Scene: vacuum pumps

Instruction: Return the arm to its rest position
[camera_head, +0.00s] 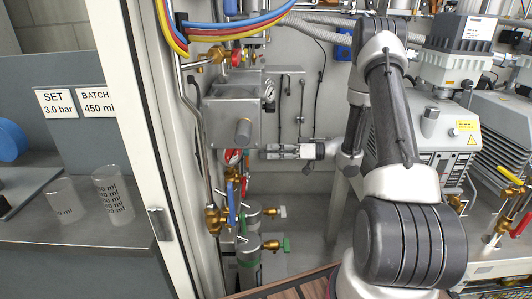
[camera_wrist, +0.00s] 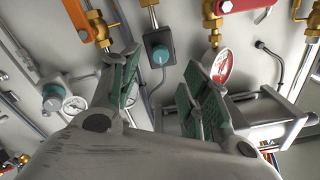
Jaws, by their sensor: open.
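My arm (camera_head: 398,120) rises from the lower right of the head view, bends over at the top and comes down to the wrist. My gripper (camera_head: 268,151) points left toward the valve and gauge panel in the middle of the head view. In the wrist view my gripper (camera_wrist: 160,82) has its two green-padded fingers spread apart with nothing between them. The gap faces a wall with a small dark box bearing a teal knob (camera_wrist: 159,54). I cannot tell whether the fingertips touch anything.
A grey box (camera_head: 232,112) and a red-faced gauge (camera_head: 233,156) are left of my gripper; the gauge also shows in the wrist view (camera_wrist: 217,67). Brass valves (camera_head: 214,218) are below. A pump (camera_head: 435,150) stands right behind my arm. Beakers (camera_head: 112,194) stand far left, beyond a white post (camera_head: 160,110).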

